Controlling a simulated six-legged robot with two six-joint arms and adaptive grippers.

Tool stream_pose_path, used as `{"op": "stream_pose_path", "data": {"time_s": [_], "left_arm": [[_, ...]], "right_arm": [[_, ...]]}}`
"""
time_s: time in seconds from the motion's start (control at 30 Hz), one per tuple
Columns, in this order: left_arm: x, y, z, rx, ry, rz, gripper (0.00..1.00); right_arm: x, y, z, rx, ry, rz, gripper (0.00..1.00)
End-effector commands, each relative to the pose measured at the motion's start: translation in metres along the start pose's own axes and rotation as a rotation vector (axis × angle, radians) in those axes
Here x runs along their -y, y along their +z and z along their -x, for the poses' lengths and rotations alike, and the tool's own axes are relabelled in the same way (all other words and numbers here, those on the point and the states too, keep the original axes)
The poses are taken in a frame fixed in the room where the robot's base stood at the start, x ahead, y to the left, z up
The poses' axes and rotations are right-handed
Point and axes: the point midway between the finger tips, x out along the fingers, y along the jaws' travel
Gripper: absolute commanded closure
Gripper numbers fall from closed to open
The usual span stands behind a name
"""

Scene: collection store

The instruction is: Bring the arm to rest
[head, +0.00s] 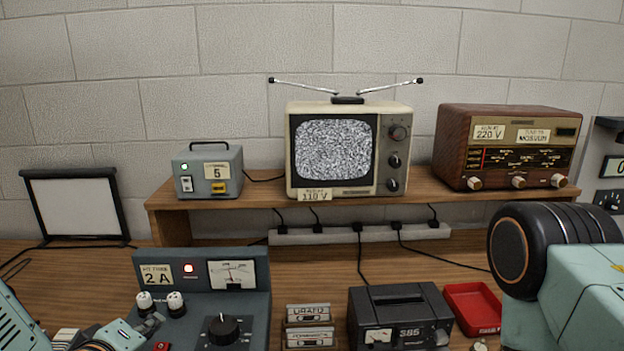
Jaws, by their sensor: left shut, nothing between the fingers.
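My left gripper (150,324) shows at the lower left corner, its fingers shut with nothing between them. Its fingertips are in front of the blue-grey power supply (200,279), near its white-topped terminals; I cannot tell whether they touch it. Part of my right arm (572,285) fills the lower right, with a dark round joint and pale green housing. Its gripper is out of the picture.
A wooden shelf (255,201) holds a small grey box (207,168), a television (348,150) with static and a wooden radio (507,146). In front stand cassettes (308,325), a dark grey device (398,315) and a red tray (473,308). A white panel (76,205) stands left.

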Motion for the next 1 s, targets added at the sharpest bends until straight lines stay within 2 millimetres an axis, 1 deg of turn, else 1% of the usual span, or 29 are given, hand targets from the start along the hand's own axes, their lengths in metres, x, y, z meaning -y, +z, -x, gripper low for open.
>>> {"op": "stream_pose_path", "data": {"time_s": [0.03,0.07,0.1,0.17,0.2,0.27,0.3,0.37,0.4,0.47,0.5,0.6,0.7,0.8,0.9,1.0], "left_arm": [[0.027,0.025,-0.003,0.064,-0.064,-0.092,1.00],[0.041,0.038,-0.002,0.104,-0.099,-0.147,1.00],[0.060,0.055,-0.001,0.158,-0.142,-0.218,1.00],[0.088,0.081,0.003,0.242,-0.202,-0.318,1.00],[0.107,0.097,0.006,0.298,-0.238,-0.378,1.00],[0.135,0.121,0.014,0.385,-0.287,-0.463,1.00],[0.154,0.137,0.020,0.444,-0.318,-0.514,1.00],[0.182,0.161,0.031,0.534,-0.361,-0.587,1.00],[0.201,0.176,0.039,0.595,-0.388,-0.630,1.00],[0.229,0.198,0.053,0.685,-0.426,-0.690,1.00],[0.248,0.213,0.063,0.746,-0.451,-0.723,1.00],[0.291,0.245,0.087,0.872,-0.510,-0.776,1.00],[0.324,0.271,0.107,0.956,-0.548,-0.805,1.00],[0.343,0.286,0.120,1.006,-0.565,-0.821,1.00],[0.350,0.291,0.127,1.028,-0.575,-0.821,1.00],[0.351,0.292,0.129,1.031,-0.577,-0.819,1.00]], "right_arm": [[0.000,0.000,-0.010,0.000,0.000,0.000,0.60],[0.000,0.000,-0.014,0.000,0.000,0.000,0.60],[0.000,0.000,-0.019,0.000,0.000,0.000,0.60],[0.000,0.000,-0.027,0.000,0.000,0.000,0.60],[0.000,0.000,-0.032,0.000,0.000,0.000,0.60],[0.000,0.000,-0.040,0.001,0.000,0.000,0.60],[0.000,0.000,-0.045,0.001,0.000,0.000,0.60],[0.000,0.000,-0.054,0.001,0.000,0.000,0.60],[0.000,0.000,-0.060,0.001,0.000,0.000,0.60],[-0.001,0.000,-0.070,0.001,0.000,0.000,0.60],[-0.001,0.000,-0.076,0.001,0.000,0.000,0.60],[-0.001,0.000,-0.093,0.001,0.000,0.000,0.60],[-0.001,0.000,-0.107,0.001,0.000,0.000,0.60],[-0.001,0.000,-0.115,0.001,0.000,0.000,0.60],[-0.001,0.000,-0.117,0.001,0.000,0.000,0.60],[-0.001,0.000,-0.116,0.001,0.000,0.000,0.60]]}}
